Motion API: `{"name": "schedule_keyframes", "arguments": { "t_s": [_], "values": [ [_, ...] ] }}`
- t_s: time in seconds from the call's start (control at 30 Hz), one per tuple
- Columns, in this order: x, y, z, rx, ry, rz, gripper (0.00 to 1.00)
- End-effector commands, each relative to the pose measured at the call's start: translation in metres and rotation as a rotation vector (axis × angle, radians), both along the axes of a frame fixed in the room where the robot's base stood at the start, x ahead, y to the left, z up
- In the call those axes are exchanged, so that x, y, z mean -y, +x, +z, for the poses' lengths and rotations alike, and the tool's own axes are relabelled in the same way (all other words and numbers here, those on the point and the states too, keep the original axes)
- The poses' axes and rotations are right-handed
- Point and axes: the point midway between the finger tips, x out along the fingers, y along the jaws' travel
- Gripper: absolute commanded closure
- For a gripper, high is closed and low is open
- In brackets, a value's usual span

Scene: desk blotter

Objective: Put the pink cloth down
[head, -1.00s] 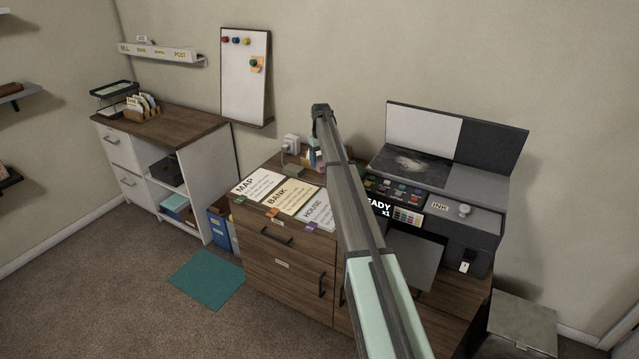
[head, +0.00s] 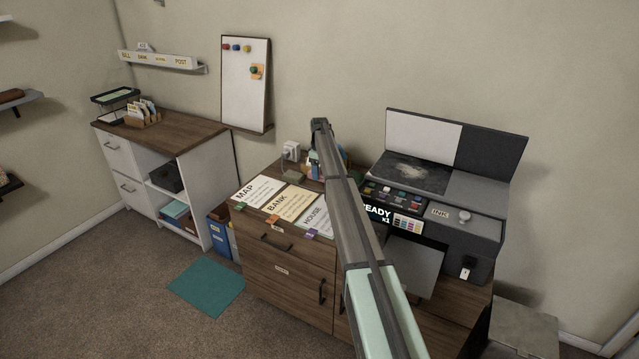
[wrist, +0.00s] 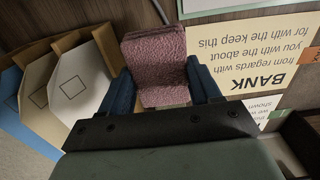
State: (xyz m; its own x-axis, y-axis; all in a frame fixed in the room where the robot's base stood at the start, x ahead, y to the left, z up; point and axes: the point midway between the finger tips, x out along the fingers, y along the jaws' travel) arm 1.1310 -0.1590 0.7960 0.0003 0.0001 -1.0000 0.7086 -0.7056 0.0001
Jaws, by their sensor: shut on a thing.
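The pink cloth (wrist: 158,62) is a folded, textured block in the wrist view. My gripper (wrist: 162,88) is shut on it, with one blue finger on each side. The cloth is held over the area beside the upside-down BANK sheet (wrist: 265,50). Whether its underside touches anything cannot be told. In the head view my arm covers part of the desk, and the cloth cannot be made out there.
MAP, BANK and HOUSE sheets lie along the wooden desk top's front edge (head: 272,206). A printer (head: 440,180) stands right of my arm. A white socket-like item (head: 291,150) is at the back. Envelopes (wrist: 75,80) stand at the left in the wrist view.

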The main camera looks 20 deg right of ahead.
Motion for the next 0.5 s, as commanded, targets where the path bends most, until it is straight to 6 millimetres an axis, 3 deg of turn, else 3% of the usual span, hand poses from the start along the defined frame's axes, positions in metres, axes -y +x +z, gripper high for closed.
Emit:
{"name": "schedule_keyframes", "arguments": {
  "t_s": [0.5],
  "values": [
    [0.0, 0.0, -0.053, -0.001, 0.0, -0.001, 0.62]
  ]
}}
